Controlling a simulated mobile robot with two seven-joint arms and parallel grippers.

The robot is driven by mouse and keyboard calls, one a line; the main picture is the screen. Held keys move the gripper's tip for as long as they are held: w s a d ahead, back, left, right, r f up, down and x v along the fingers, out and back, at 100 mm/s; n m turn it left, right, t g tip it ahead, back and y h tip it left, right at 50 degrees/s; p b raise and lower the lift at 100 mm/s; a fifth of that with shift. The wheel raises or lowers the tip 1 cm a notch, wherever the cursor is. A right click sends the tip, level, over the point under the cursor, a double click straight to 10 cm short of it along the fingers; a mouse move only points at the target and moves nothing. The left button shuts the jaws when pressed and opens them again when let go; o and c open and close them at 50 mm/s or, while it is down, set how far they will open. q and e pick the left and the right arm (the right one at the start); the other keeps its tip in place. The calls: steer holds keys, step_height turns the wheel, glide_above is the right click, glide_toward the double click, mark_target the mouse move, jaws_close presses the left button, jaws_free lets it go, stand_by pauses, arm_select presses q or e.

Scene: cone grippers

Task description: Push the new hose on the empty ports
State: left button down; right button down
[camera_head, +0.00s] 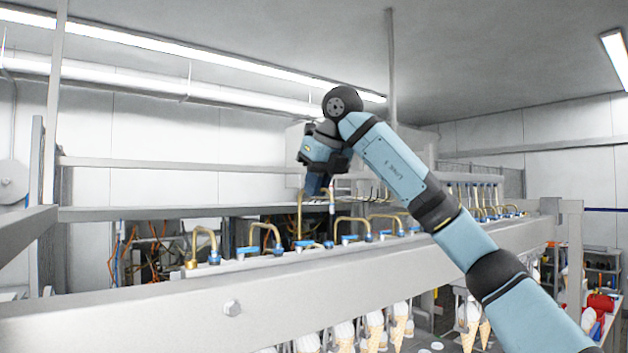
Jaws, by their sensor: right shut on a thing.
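My right gripper (316,188) is shut on the new hose (300,215), an amber bent tube. The gripper hides the hose's top. Its two legs hang down over the rail (225,268), and the lower ends show close to blue-collared ports (305,243). I cannot tell whether the ends touch the ports or sit in them. Other amber hoses arch between ports in the same row: one to the left (266,225), one at the far left (205,232) and one to the right (352,220). The held hose stands higher than these. My left gripper is not in view.
A long grey beam (180,318) crosses the front, with ice cream cones (398,325) hanging below it. A horizontal bar (170,211) runs behind the ports. More hoses and fittings (485,200) stand at the back right. Orange cables (150,255) show behind the rail.

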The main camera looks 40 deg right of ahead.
steer(key=shift+w+f, duration=0.25)
steer(key=shift+w, duration=0.4)
steer(key=shift+d, duration=0.1)
steer(key=shift+s+f, duration=0.35)
steer(key=shift+f, duration=0.15)
arm_select(q)
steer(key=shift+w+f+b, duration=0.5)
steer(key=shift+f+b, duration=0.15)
steer(key=shift+b, duration=0.1)
arm_select(e)
step_height(320, 180, down, 2)
steer(key=shift+w+f, duration=0.15)
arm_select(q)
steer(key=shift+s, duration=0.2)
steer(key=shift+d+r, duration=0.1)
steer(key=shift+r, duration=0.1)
arm_select(e)
steer(key=shift+w, duration=0.1)
